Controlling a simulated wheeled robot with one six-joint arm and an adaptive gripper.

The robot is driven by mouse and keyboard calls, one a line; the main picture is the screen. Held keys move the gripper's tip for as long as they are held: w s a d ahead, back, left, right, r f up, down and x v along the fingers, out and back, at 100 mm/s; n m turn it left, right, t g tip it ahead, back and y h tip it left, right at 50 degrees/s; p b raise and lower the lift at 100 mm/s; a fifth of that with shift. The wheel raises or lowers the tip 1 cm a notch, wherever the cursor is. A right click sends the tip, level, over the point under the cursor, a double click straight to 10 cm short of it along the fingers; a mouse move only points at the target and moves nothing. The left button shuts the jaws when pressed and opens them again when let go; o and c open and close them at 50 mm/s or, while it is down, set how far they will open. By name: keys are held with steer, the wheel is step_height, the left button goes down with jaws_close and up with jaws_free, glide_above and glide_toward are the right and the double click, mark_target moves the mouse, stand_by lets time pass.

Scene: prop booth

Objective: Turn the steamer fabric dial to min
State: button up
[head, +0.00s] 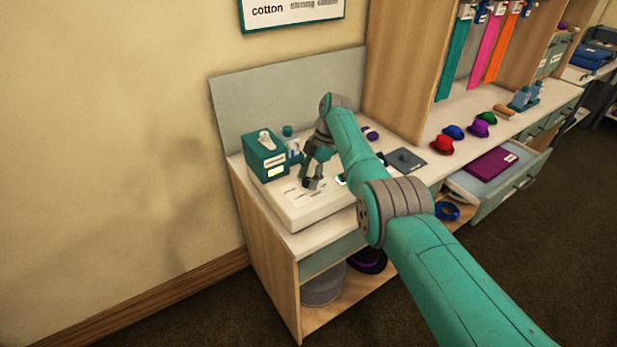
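A low white panel unit (295,209) with small dark markings on its top sits at the left end of the counter; it may be the steamer's base. My gripper (311,184) points down over the unit's top, close to or touching it. Its dark fingers are small and partly merged in view, so I cannot tell how far apart they are. I cannot make out the fabric dial; the gripper and arm may cover it. The markings are too small to read.
A teal box (259,158) with a white top piece stands left of my gripper. A dark grey pad (406,160) lies to the right. Small coloured hats, including a red one (442,145), stand farther right. An open drawer (478,190) juts out below.

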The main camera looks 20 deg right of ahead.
steer(key=s+v, duration=0.1)
steer(key=v, duration=0.6)
steer(key=shift+w+r, duration=0.2)
steer(key=shift+w, duration=0.35)
